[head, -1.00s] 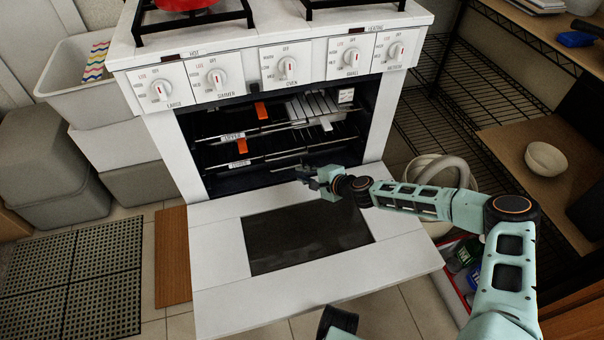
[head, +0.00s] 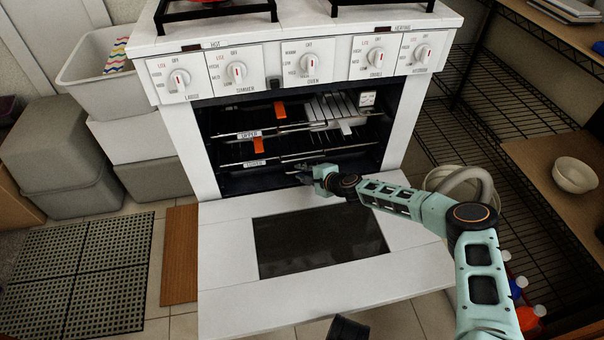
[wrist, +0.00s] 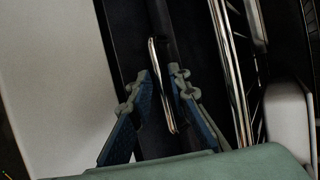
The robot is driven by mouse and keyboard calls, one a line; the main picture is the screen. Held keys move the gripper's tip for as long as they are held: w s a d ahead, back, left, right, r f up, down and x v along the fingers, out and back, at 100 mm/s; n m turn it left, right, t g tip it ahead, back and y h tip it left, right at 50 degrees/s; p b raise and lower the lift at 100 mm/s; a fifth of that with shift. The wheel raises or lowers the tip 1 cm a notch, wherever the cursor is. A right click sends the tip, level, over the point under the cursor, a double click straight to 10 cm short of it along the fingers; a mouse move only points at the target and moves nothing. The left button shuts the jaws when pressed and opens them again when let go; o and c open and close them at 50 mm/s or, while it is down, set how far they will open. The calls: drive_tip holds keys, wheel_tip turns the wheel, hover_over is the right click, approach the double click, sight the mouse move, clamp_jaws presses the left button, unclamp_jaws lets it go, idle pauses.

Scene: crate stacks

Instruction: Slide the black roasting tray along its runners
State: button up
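The black roasting tray (head: 245,184) appears as a dark shape low in the oven, below the lower rack; its edges are hard to make out against the dark interior. In the wrist view a dark surface (wrist: 197,60), probably the tray, carries a thin metal bar like a handle (wrist: 154,58). My gripper (head: 308,175) is at the oven mouth, low and right of centre. In the wrist view its two fingers (wrist: 160,76) are apart, with the metal bar between them. I cannot tell whether either finger touches the bar.
The oven door (head: 225,240) hangs open and flat under my arm. Above are the lower rack (head: 300,155) and upper rack (head: 300,125), with orange tags (head: 280,111) and a grey slatted piece. The oven's side walls bound the opening. Wire shelving (head: 500,110) stands right.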

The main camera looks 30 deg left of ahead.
clamp_jaws()
drive_tip(key=shift+d, duration=0.1)
idle(0.5)
